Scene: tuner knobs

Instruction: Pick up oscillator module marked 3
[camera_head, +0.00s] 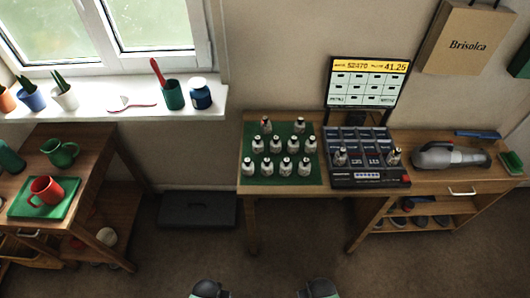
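Several small white-bodied oscillator modules with dark tops stand on a green mat (253,134) on the wooden table. One at the back left (266,125) has a reddish top. Two more modules, at the left (340,156) and right (393,156), stand in a dark compartment tray (346,133). The marks on the modules are too small to read, so I cannot tell which is 3. My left gripper (208,289) and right gripper (318,288) show only as dark shapes at the bottom edge, well apart from the modules. Their fingers cannot be made out.
A lit screen (368,83) stands behind the tray. A grey handheld vacuum (452,156) and a green brush (511,162) lie to the right. A side table at left holds a red mug (46,191). A dark box (198,210) sits on the floor. Open floor lies in front.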

